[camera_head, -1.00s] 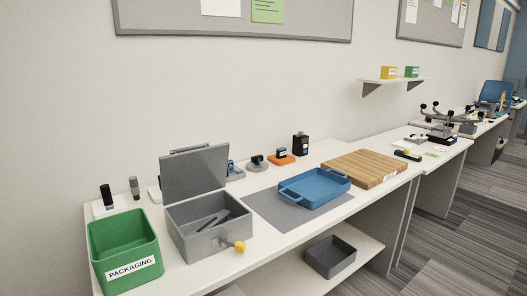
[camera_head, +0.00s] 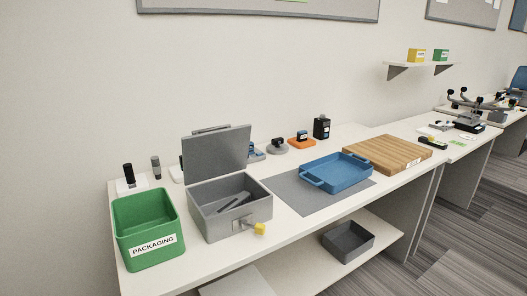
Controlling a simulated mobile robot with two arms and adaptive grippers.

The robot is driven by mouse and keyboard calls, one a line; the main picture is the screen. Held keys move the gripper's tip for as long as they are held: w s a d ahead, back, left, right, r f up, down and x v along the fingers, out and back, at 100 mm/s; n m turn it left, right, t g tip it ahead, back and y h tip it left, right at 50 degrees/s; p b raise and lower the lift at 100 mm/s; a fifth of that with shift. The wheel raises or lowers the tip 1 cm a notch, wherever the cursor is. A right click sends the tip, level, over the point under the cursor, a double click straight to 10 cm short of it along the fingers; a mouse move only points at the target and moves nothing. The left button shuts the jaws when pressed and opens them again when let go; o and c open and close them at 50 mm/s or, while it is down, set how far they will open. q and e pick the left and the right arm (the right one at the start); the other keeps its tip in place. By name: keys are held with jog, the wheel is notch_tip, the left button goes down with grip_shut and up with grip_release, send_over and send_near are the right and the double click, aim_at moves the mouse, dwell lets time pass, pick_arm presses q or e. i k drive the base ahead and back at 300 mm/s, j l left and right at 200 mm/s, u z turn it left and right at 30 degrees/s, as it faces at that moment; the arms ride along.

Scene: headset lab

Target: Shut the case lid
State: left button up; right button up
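The grey case (camera_head: 222,221) stands on the white bench, with a dark bar-shaped item lying inside it. Its lid (camera_head: 216,154) is open, raised at the back and standing nearly upright, with a handle along its top edge. A yellow piece (camera_head: 260,229) sits at the latch on the case's front. Neither of my grippers shows in the head view.
A green bin (camera_head: 151,231) labelled PACKAGING stands just left of the case. A blue tray (camera_head: 336,174) on a grey mat (camera_head: 297,198) and a wooden board (camera_head: 388,153) lie to the right. Small devices line the back. A dark bin (camera_head: 348,241) sits on the lower shelf.

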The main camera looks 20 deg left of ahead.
aim_at(209, 154)
jog(key=j+z, duration=0.25)
jog(key=j, duration=0.3)
jog(key=j+z, duration=0.25)
jog(key=j, duration=0.35)
jog(key=k+j+z, duration=0.1)
jog(key=j+z, duration=0.15)
jog(key=j, duration=0.3)
jog(key=k+j+z, duration=0.15)
jog(key=j+z, duration=0.15)
jog(key=j, duration=0.2)
